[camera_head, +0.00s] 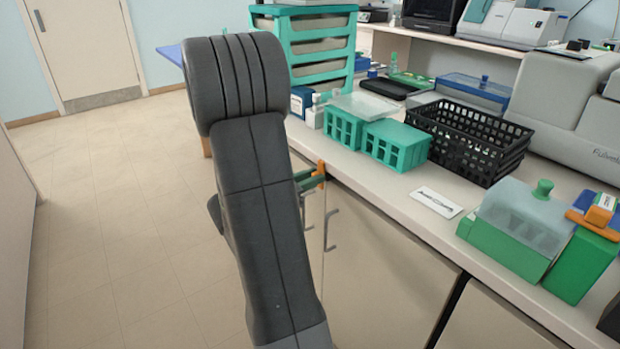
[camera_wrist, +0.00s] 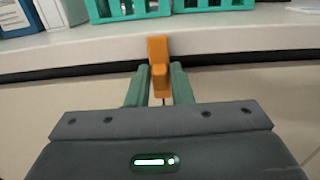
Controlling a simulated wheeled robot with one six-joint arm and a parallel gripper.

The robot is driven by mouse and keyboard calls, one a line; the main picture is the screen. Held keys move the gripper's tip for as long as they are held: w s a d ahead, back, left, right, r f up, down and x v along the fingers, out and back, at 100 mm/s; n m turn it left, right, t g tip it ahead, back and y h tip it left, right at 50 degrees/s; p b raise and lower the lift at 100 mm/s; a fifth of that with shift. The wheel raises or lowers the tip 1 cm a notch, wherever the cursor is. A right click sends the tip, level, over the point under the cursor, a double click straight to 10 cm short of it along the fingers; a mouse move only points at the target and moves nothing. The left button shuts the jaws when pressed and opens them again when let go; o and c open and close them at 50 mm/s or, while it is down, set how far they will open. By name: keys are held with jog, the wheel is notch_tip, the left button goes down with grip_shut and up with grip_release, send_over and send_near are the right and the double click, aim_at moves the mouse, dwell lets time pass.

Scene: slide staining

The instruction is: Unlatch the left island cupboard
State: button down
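The island cupboard (camera_head: 385,265) has pale doors below the worktop, with bar handles (camera_head: 330,228) beside a vertical seam. An orange latch (camera_head: 321,170) sits at the top of the doors, just under the worktop edge. It is upright in the wrist view (camera_wrist: 158,62). My gripper (camera_wrist: 160,82) has its green fingers on either side of the latch's lower part, with narrow gaps that suggest it is open. Whether either finger touches the latch is unclear. In the head view my gripper (camera_head: 311,180) is at the latch, and my dark arm hides part of the cupboard's left side.
The worktop (camera_head: 385,190) above carries green racks (camera_head: 395,147), a black basket (camera_head: 470,140), a label card (camera_head: 436,202) and a green staining box (camera_head: 515,225). A teal drawer unit (camera_head: 315,45) stands behind my arm. The tiled floor (camera_head: 120,210) at left is clear.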

jog(key=shift+r+p, duration=0.1)
jog(key=shift+p, duration=0.3)
jog(key=n+p, duration=0.2)
jog(key=p, duration=0.2)
jog(key=shift+r+n, duration=0.2)
jog(key=shift+n, duration=0.2)
jog(key=n+p, duration=0.5)
jog(key=p, duration=0.2)
jog(key=shift+w, duration=0.1)
jog(key=n+p, duration=0.5)
jog(key=shift+a+f, duration=0.1)
jog(key=shift+f, duration=0.05)
jog(key=n+p, duration=0.4)
jog(key=n, duration=0.1)
jog(key=shift+f+p, duration=0.3)
jog(key=shift+p, duration=0.1)
jog(key=shift+f, duration=0.1)
jog(key=c, duration=1.4)
grip_release()
